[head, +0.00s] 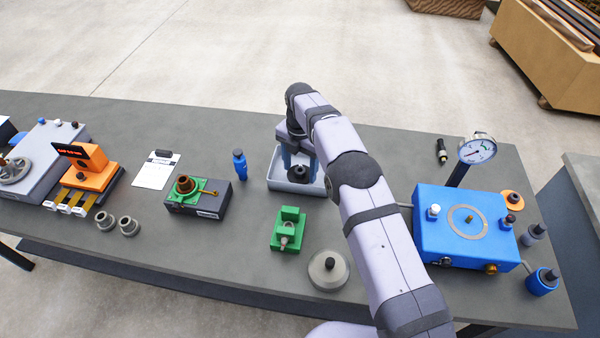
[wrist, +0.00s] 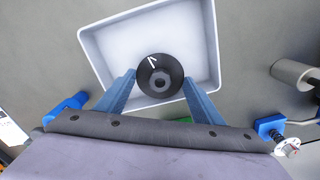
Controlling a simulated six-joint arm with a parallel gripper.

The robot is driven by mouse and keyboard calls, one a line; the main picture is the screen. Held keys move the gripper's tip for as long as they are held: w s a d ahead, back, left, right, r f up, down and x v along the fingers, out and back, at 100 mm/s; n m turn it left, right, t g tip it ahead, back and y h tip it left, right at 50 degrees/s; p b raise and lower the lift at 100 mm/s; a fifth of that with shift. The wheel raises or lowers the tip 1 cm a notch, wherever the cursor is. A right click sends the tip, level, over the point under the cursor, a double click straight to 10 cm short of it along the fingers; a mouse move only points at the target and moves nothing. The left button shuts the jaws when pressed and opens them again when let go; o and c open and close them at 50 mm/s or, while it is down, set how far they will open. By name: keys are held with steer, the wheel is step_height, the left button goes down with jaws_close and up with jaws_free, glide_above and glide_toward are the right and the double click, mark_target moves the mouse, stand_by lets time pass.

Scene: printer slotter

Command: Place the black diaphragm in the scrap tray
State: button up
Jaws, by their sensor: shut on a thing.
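The black diaphragm (wrist: 160,76) is a round black piece with a stepped centre and a small white mark. My gripper (wrist: 158,84) is shut on it, with one blue finger on each side. The scrap tray (wrist: 208,22) is a light grey open box, and the diaphragm is over its inside in the wrist view. In the head view the diaphragm (head: 298,174) shows between the fingers at the tray (head: 282,184). My arm hides part of the tray there. I cannot tell whether the diaphragm touches the tray floor.
A blue bottle (head: 239,165) stands left of the tray. A green fixture (head: 289,228) and a grey round base (head: 328,271) stand in front. A blue unit (head: 466,228) with a dial gauge (head: 477,149) is at the right. Open bench lies behind the bottle.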

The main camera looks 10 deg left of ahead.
mark_target(300, 174)
step_height(300, 174, down, 3)
steer(key=shift+r+p, duration=0.15)
steer(key=shift+p, duration=0.4)
steer(key=shift+f, duration=0.2)
steer(key=shift+f+b, duration=0.15)
steer(key=shift+b, duration=0.15)
steer(key=o, duration=1.2)
steer(key=shift+c, duration=0.2)
steer(key=shift+r, duration=0.2)
step_height(300, 174, up, 12)
steer(key=b, duration=0.2)
